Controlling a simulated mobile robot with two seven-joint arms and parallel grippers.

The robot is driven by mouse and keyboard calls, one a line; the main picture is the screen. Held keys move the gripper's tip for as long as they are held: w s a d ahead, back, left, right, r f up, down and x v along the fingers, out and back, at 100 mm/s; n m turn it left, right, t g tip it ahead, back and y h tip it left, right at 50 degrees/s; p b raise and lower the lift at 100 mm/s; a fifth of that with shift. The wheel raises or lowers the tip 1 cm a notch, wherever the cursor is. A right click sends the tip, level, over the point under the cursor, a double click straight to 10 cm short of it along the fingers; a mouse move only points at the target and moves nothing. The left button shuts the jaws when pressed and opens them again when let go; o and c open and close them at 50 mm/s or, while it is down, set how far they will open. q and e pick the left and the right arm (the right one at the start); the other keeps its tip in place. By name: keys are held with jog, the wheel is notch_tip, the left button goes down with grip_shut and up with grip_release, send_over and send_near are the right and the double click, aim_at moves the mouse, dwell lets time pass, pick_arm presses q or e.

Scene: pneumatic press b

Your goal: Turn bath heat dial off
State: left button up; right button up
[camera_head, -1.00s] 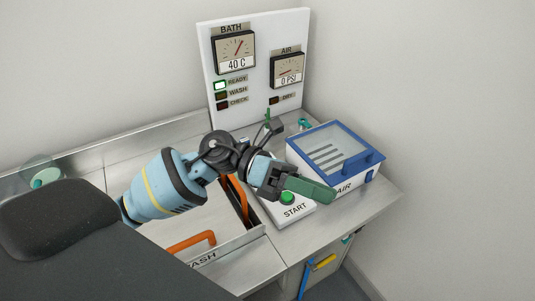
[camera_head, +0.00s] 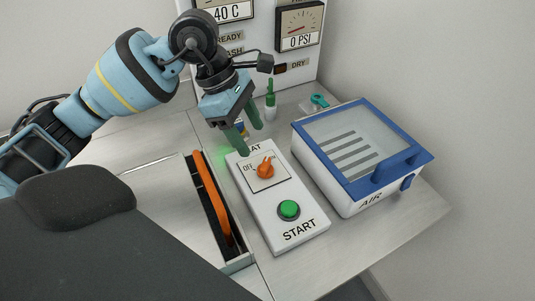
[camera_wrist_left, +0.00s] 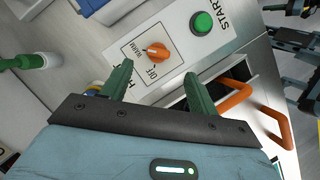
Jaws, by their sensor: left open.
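The orange bath heat dial (camera_head: 265,169) sits on a white control box (camera_head: 284,231), with an OFF label at its upper left in the head view. In the left wrist view the dial (camera_wrist_left: 157,52) shows WARM and OFF labels beside it; which one it points at is hard to tell. My left gripper (camera_head: 250,140) is open and empty. It points down near the dial end of the box, behind the dial and apart from it. In the left wrist view the dial lies ahead between the two fingers. The heat lettering is partly hidden. My right gripper is not in view.
A green START button (camera_head: 289,209) is on the same box. A blue-lidded air box (camera_head: 347,187) stands to the right, and an orange handle (camera_head: 211,199) to the left. A small green-topped bottle (camera_head: 270,101) stands behind the gripper. The gauge panel (camera_head: 300,54) is at the back.

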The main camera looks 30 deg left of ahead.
aim_at(265, 162)
pick_arm(q)
jog(key=x, duration=0.8)
jog(key=shift+a+f, duration=0.1)
dwell(0.3)
jog(key=c, duration=1)
